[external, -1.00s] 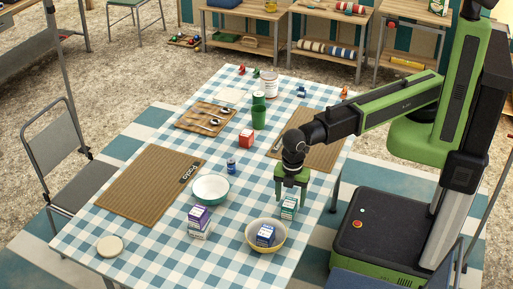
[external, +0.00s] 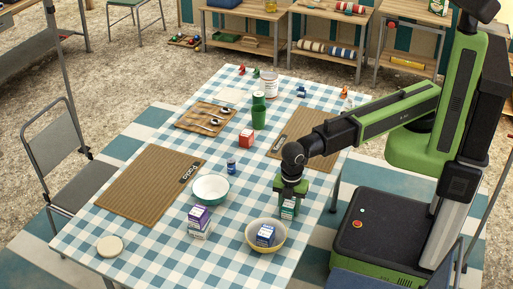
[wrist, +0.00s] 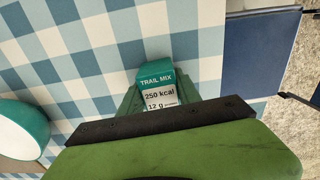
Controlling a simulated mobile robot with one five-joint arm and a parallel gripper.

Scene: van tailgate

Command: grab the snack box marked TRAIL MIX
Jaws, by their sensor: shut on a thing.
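The TRAIL MIX snack box is a small teal and white carton. In the external view the box (external: 288,209) stands near the right edge of the checked table. My green gripper (external: 289,199) is over it from above, its fingers down around the upper part. In the wrist view the box (wrist: 157,88) shows its TRAIL MIX label, with "250 kcal" and "12 g" below. It sits between the fingers of my gripper (wrist: 157,100), which is shut on it. The lower part of the box is partly hidden by my gripper in the wrist view.
A brown mat (external: 318,151) lies behind.

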